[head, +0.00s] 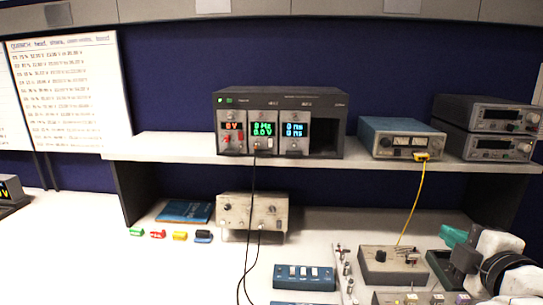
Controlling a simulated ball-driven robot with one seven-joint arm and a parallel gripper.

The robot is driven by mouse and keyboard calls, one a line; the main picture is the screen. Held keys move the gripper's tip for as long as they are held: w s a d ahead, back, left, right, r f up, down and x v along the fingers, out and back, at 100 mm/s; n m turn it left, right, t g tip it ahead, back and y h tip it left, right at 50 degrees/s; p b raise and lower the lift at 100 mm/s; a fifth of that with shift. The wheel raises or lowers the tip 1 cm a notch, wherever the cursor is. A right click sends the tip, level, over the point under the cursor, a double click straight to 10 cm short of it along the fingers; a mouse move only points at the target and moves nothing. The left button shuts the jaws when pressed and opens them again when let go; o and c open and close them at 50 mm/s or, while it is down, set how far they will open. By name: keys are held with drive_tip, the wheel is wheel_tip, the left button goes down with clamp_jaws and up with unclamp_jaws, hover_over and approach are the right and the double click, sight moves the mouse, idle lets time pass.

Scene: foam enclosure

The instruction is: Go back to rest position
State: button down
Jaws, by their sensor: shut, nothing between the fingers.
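My gripper (462,250) shows at the lower right, at the end of my white and black arm. A teal-green part shows at its end, with dark parts just below. It is shut with nothing seen held in it. It appears just right of a grey box with a black knob (381,262), and I cannot tell whether they touch. My arm runs out of the picture at the right edge.
A shelf (180,147) carries a rack instrument with lit displays (280,124), a blue meter (400,138) and two stacked grey units (488,127). Black and yellow cables hang down. Below are a beige box (252,212) and a blue switch box (304,277). The left worktop is mostly clear.

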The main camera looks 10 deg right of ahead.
drive_tip(key=s+a+f+m+g+y, duration=0.1)
drive_tip(key=s+a+f+m+g, duration=0.15)
drive_tip(key=f, duration=0.55)
drive_tip(key=s+a+f+m+g+y, duration=0.1)
drive_tip(key=s+a+f+m+g, duration=0.2)
drive_tip(key=f, duration=0.5)
drive_tip(key=s+a+f+m+g+y, duration=0.15)
drive_tip(key=s+f, duration=0.25)
drive_tip(key=f, duration=0.4)
drive_tip(key=s+a+f+m+g, duration=0.2)
drive_tip(key=s+f+m+g, duration=0.1)
drive_tip(key=s+f, duration=0.3)
drive_tip(key=s+a+f+m+g, duration=0.3)
drive_tip(key=s+f, duration=0.4)
drive_tip(key=s, duration=0.4)
drive_tip(key=shift+f+m+g, duration=0.2)
drive_tip(key=shift+m+g, duration=0.1)
drive_tip(key=shift+g, duration=0.2)
